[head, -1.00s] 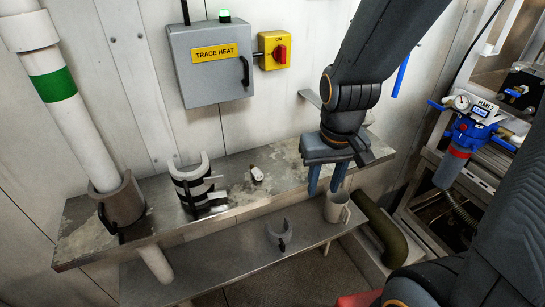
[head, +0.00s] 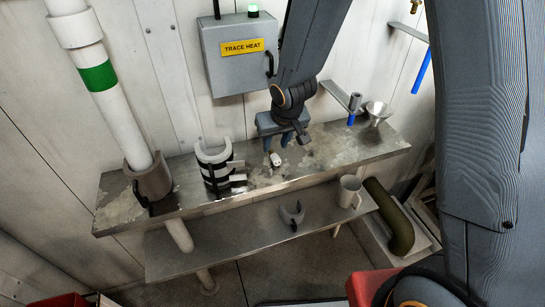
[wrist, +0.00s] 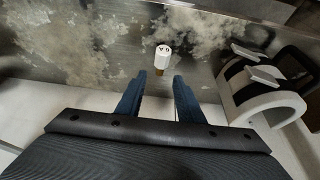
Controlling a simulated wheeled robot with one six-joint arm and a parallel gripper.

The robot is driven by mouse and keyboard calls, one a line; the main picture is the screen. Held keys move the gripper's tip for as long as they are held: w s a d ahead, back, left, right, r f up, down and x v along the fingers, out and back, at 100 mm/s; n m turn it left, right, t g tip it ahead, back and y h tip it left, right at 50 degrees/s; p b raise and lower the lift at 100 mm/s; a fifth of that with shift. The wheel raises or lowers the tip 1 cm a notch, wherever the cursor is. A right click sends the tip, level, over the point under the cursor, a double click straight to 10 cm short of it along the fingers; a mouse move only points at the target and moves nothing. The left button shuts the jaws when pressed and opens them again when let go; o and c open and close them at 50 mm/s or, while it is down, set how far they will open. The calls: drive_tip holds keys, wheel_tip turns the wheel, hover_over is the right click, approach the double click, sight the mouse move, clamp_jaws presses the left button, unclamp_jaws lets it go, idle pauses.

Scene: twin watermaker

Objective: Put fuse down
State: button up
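The fuse (head: 276,160), a small white cylinder with a brass-coloured end, lies on the upper metal shelf (head: 375,145). It also shows in the wrist view (wrist: 163,55), just beyond the fingertips and roughly in line with the gap between them. My gripper (head: 276,143) is open and empty, over the shelf close to the fuse. Its two blue fingers (wrist: 157,88) stand apart with nothing between them. The fuse appears apart from the fingers.
A black-and-white split sleeve (head: 214,166) stands left of the fuse. A funnel (head: 378,112) is at the shelf's right. A grey box (head: 240,65) hangs behind.

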sight(272, 152)
drive_tip(key=shift+b+x, duration=1.95)
drive_tip(key=shift+x, duration=0.7)
drive_tip(key=shift+r, duration=0.1)
clamp_jaws()
